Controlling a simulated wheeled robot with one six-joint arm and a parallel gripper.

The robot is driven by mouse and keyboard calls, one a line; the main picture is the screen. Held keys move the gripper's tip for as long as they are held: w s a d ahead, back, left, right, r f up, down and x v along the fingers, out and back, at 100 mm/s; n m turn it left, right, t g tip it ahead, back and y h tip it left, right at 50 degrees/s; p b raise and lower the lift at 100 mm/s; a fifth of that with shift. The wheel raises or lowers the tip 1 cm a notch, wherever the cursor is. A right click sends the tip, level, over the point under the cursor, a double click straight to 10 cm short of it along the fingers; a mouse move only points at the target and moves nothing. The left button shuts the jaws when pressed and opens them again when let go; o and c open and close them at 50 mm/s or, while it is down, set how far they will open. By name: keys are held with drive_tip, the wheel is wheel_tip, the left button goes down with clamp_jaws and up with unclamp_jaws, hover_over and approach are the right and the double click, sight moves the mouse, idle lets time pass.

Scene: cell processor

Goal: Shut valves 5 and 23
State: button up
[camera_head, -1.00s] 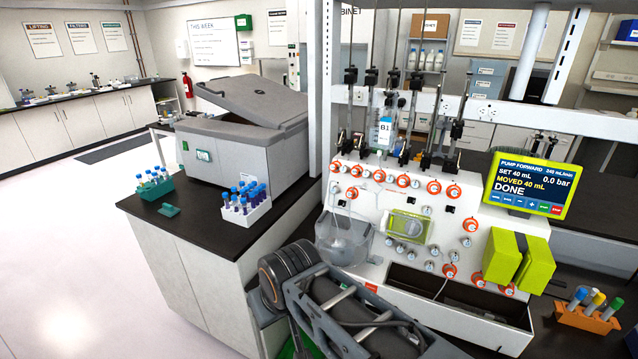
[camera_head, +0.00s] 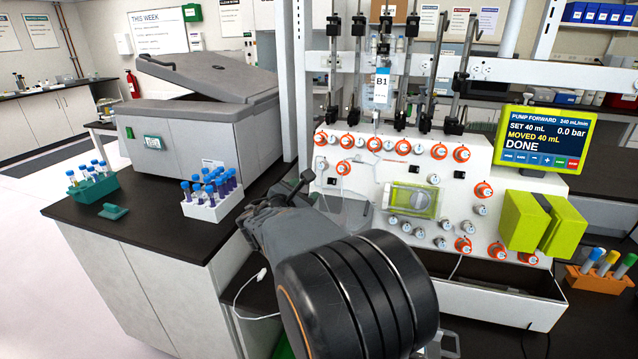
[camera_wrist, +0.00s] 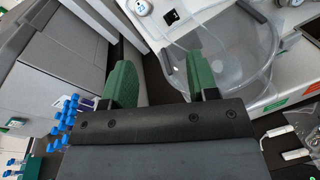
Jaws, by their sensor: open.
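The cell processor (camera_head: 310,205) is a white panel with several valves with orange rings, such as a valve in the upper row (camera_head: 402,146), and several grey-white knobs, such as one (camera_head: 480,210) on the right. In the head view my gripper (camera_head: 300,183) is in front of the panel's left edge. My arm hides the panel's lower left and much of the bowl.
A yellow-framed screen (camera_head: 545,137) reads DONE. A white rack (camera_head: 212,208) and a teal rack (camera_head: 92,188) with tubes stand on the left bench beside a grey centrifuge (camera_head: 195,125). A bag labelled B1 (camera_head: 381,88) hangs above. An orange tube rack (camera_head: 597,280) stands right.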

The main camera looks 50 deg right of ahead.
sight(320, 167)
drive_tip(key=w+d+n, duration=0.1)
drive_tip(key=w+d, duration=0.1)
drive_tip(key=d, duration=0.2)
drive_tip(key=w+d+n+t+p, duration=0.1)
drive_tip(key=w+d, duration=0.2)
drive_tip(key=d, duration=0.2)
drive_tip(key=w+d+n+h, duration=0.1)
drive_tip(key=w+d, duration=0.2)
drive_tip(key=d, duration=0.2)
drive_tip(key=shift+f+t, duration=0.3)
drive_tip(key=shift+f, duration=0.1)
drive_tip(key=shift+c, duration=0.3)
drive_tip(key=c, duration=0.9)
drive_tip(key=shift+o, duration=0.2)
